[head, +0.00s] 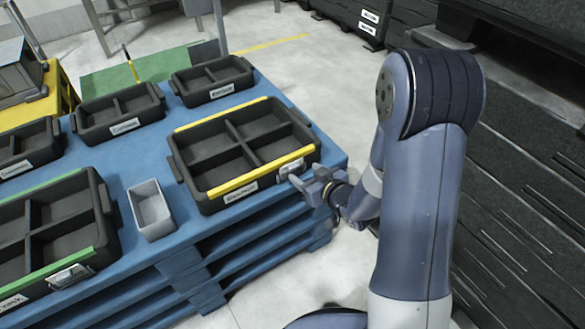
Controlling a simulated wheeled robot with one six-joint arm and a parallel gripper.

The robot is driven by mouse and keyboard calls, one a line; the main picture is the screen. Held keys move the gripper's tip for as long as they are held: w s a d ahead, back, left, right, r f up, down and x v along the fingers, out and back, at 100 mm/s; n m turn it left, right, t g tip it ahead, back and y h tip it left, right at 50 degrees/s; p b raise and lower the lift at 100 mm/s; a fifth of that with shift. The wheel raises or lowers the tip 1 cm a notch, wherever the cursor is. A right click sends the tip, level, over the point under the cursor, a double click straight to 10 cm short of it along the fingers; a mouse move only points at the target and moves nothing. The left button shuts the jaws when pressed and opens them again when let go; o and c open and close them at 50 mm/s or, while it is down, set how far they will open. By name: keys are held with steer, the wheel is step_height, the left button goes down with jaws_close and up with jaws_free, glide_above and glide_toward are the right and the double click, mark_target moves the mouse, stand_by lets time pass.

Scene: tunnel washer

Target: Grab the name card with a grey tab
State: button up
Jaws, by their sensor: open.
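A small pale card (291,169) sits in a holder on the front wall of the yellow-striped black bin (211,203), near its right corner. Another card (70,275) sits in a holder on the front of the green-striped bin (107,229) at lower left. Both are too small to tell whether either has a grey tab. My gripper (306,181) is open, just in front of and slightly below the card on the yellow-striped bin. Its jaws look empty, and I cannot tell whether they touch the card.
The bins stand on a blue pallet stack (190,240). A small grey open box (151,210) stands between the two striped bins. Smaller black divided bins (122,112) line the back. Dark stacked crates (530,190) stand at right, behind my arm. Bare floor shows beyond the pallets.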

mark_target(295, 167)
steer(key=x, duration=0.4)
steer(key=shift+s+a, duration=0.1)
steer(key=shift+c, duration=0.5)
steer(key=c, duration=1)
steer(key=shift+o, duration=0.2)
